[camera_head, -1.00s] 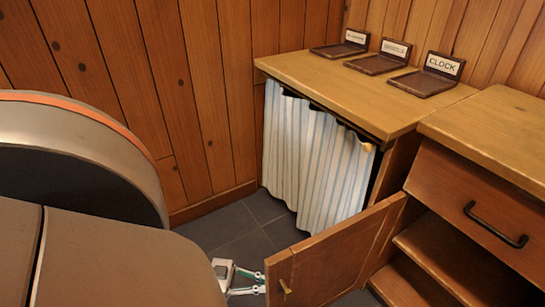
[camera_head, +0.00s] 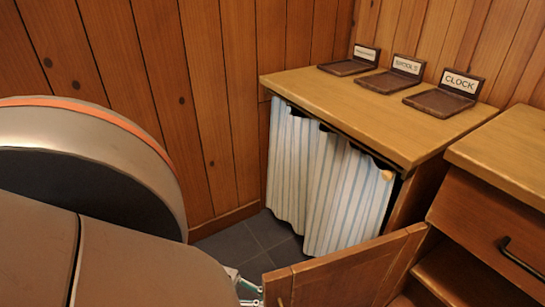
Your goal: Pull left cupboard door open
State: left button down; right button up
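The wooden cupboard door (camera_head: 345,275) stands swung out at the lower right of the head view, with open shelves (camera_head: 450,275) behind it. Its handle is mostly cut off at the bottom edge. A small part of my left gripper (camera_head: 248,285) shows at the bottom, just left of the door's free edge. My own arm and the frame's edge hide the rest, so its fingers and any contact with the door cannot be made out. My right gripper is not in view.
A striped curtain (camera_head: 325,180) hangs under a wooden counter (camera_head: 375,110). Labelled trays stand on top, one marked CLOCK (camera_head: 440,102). A drawer with a dark handle (camera_head: 520,258) is at the right. Some grey floor (camera_head: 240,245) is clear.

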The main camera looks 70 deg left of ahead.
pick_arm(q)
jog(key=shift+a, duration=0.1)
dwell(0.4)
jog(key=c, duration=2.2)
grip_release()
jog(key=v, duration=1.2)
jog(key=shift+w+a, duration=0.1)
